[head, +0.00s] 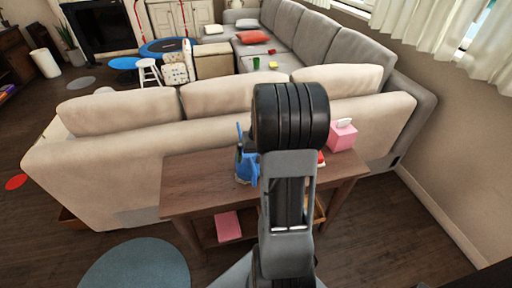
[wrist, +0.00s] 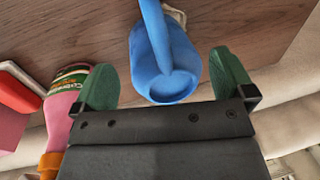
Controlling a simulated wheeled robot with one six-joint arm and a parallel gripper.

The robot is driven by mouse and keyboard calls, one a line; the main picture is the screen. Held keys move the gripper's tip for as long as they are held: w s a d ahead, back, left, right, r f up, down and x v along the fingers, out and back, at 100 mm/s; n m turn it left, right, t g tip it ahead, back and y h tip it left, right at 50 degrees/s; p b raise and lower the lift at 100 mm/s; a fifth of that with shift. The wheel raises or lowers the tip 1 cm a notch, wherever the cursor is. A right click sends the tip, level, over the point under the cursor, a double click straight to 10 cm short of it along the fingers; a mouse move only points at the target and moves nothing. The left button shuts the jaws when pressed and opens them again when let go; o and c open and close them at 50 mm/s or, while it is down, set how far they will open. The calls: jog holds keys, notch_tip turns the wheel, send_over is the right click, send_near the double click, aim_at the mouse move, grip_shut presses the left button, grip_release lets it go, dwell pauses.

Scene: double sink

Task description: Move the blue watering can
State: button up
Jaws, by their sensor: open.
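The blue watering can (head: 245,168) stands on the brown wooden table (head: 195,188) behind the sofa, partly hidden by my arm in the head view. In the wrist view the watering can (wrist: 165,60) lies between the two green fingertips of my gripper (wrist: 167,80). The fingers are spread, one to each side of it. My gripper is hidden behind my arm in the head view.
A pink bottle (wrist: 66,100) with a label and orange cap is just outside the left finger. A pink tissue box (head: 341,136) and a red item (head: 320,158) are at the table's right. The beige sofa (head: 130,145) backs the table. The table's left part is clear.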

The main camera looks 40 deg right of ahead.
jog(key=shift+w+a+f, duration=0.1)
jog(key=shift+a+f, duration=0.1)
jog(key=shift+f, duration=0.9)
jog(key=shift+w+a+f, duration=0.1)
jog(key=shift+a+f, duration=0.1)
jog(key=shift+f, duration=0.9)
grip_shut()
